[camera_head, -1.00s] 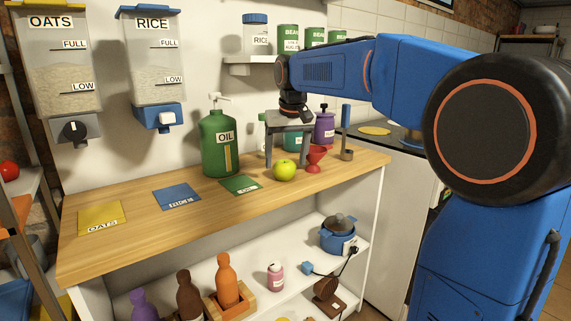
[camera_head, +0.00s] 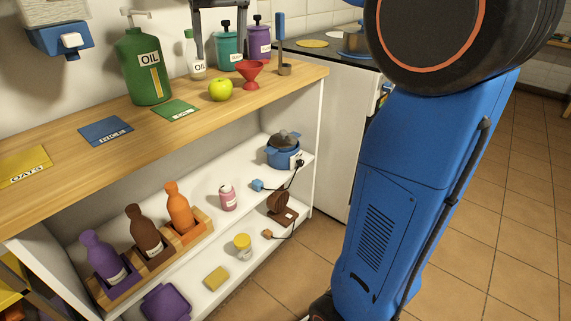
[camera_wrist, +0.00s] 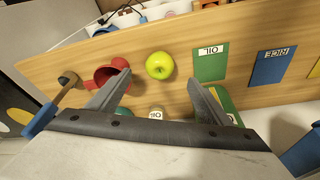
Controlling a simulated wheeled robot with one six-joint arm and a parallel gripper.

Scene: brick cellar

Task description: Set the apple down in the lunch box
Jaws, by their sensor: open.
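The green apple (camera_head: 220,90) sits on the wooden counter, beside the red funnel. In the wrist view the apple (camera_wrist: 159,66) shows beyond and between my two spread fingers, with nothing gripped. My gripper (camera_wrist: 159,80) is open; in the head view its fingers (camera_head: 217,38) hang at the top edge, above and behind the apple, apart from it. A purple box (camera_head: 167,302) on the lowest shelf may be the lunch box; its label does not show and the frame's bottom edge crops it.
A green oil jug (camera_head: 145,68), a small oil bottle (camera_head: 196,69), the red funnel (camera_head: 252,74) and teal and purple canisters crowd the counter's back. Flat label mats (camera_head: 106,131) lie left. Shelves below hold bottles (camera_head: 180,208), a blue pot (camera_head: 283,152) and a sponge (camera_head: 216,279).

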